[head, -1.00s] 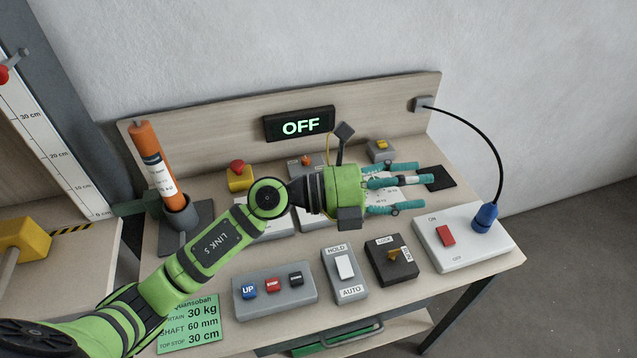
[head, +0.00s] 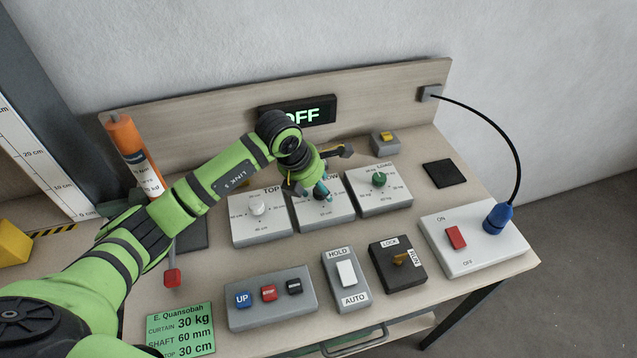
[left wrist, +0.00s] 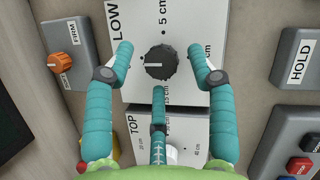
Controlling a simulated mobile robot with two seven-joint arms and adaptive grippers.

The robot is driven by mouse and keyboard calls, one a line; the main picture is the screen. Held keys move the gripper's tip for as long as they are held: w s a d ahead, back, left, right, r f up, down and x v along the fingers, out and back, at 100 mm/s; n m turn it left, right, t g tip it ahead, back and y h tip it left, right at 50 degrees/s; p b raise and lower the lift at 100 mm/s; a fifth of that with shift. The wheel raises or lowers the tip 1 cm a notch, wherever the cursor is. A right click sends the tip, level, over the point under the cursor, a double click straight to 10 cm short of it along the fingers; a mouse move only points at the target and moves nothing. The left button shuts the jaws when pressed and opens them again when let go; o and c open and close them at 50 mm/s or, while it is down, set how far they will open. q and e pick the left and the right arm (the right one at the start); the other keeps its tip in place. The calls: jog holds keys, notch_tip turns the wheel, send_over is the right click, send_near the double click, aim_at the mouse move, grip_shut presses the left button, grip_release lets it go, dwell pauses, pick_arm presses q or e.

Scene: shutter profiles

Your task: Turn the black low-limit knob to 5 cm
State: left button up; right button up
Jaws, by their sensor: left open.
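The black low-limit knob (left wrist: 160,66) sits on the white LOW box (head: 327,214), between the TOP and LOAD boxes. A white line crosses its face, lying roughly sideways in the left wrist view. Printed there are a "5 cm" label above the knob, another cm label to its right and "15 cm" below. My left gripper (left wrist: 160,60) is open over the knob, with a finger on either side and a third below, apart from it in that view. In the head view my left gripper (head: 318,188) hangs over the LOW box and partly hides the knob. My right gripper is not in view.
The TOP box (head: 258,228) with a white knob and the LOAD box (head: 384,199) with a green knob flank LOW closely. In front stand the UP button box (head: 270,318), HOLD/AUTO switch (head: 345,297) and LOCK/RUN switch (head: 397,276). The display (head: 298,110) reads OFF.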

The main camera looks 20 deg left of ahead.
pick_arm(q)
jog(key=shift+w+d+f, duration=0.1)
jog(key=shift+w+f, duration=0.1)
jog(key=shift+f, duration=0.3)
jog(key=c, duration=1.1)
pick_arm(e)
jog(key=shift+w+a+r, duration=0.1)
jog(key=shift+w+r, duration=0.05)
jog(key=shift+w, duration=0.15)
